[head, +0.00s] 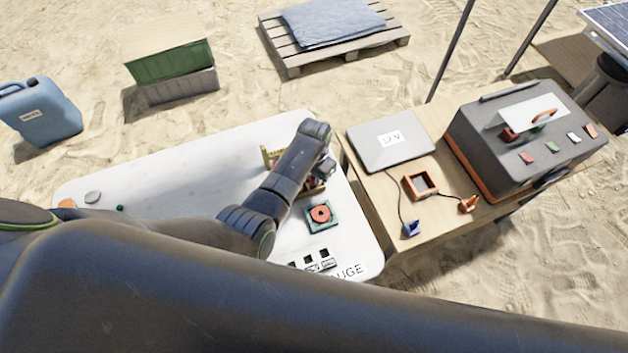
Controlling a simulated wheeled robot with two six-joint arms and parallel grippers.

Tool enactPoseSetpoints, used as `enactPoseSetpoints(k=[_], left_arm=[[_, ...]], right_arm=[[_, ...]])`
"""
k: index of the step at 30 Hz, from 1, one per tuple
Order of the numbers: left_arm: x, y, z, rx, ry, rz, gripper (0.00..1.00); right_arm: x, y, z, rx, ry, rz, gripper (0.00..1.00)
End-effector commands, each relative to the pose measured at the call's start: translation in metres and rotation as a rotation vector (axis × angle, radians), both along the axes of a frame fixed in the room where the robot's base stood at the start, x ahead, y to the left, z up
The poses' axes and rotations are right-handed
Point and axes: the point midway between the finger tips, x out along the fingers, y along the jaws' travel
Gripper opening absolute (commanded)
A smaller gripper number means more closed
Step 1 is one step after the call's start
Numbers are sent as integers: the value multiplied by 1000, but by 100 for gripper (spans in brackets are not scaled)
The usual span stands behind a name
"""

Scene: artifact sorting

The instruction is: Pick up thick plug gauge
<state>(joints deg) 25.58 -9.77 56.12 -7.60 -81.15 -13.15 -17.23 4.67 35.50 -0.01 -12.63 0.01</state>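My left gripper (325,171) is over the right part of the white table (160,160), beside a small wooden rack (267,156) with red contents. My own arm hides much of that rack. The fingers are small and partly covered, so I cannot tell whether they are open or shut. A green square block with a red ring-shaped piece (320,214) sits just in front of the gripper. Near the front edge lie a strip with dark squares (319,264) and a label ending in "UGE" (350,271). I cannot single out the thick plug gauge. My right gripper is not in view.
A wooden table (450,215) on the right holds a grey laptop-like case (391,143), an orange tray (420,185), and a large dark case (520,130). Stones (92,197) lie at the white table's left. Its middle-left is clear.

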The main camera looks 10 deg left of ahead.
Motion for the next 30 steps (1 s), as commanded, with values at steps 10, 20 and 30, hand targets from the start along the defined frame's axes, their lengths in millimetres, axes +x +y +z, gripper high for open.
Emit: enactPoseSetpoints(k=[10,20,30], left_arm=[[0,0,0,0,0,0,0],[1,0,14,-1,-3,1,0],[1,0,58,-1,-4,0,0]], right_arm=[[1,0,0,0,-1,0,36],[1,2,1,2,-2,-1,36],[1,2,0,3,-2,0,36]])
